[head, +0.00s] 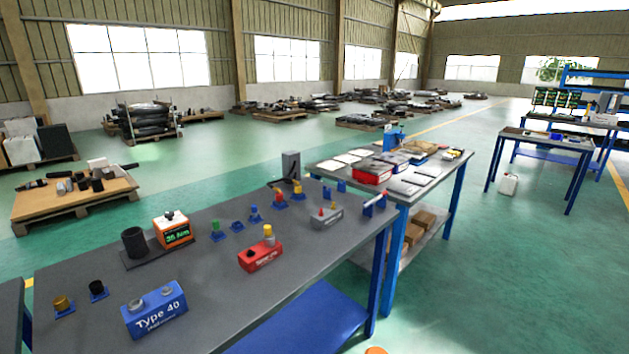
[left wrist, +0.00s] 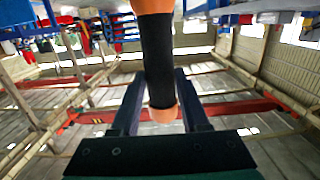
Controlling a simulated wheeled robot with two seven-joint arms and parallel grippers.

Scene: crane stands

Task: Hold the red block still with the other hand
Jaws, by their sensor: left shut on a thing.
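The red block (head: 261,257) sits on the grey table near its front edge in the head view. A brass-coloured round piece (head: 268,234) stands on top of its far right end. No gripper touches the block. My left gripper (left wrist: 160,78) shows only in the left wrist view, shut on a black handle (left wrist: 157,55) with orange ends. The handle's upper part runs out of the frame. My right gripper is in neither view.
An orange display box (head: 174,231) and several small blue holders stand behind. Table surface (head: 215,290) between the blue and red blocks is clear.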

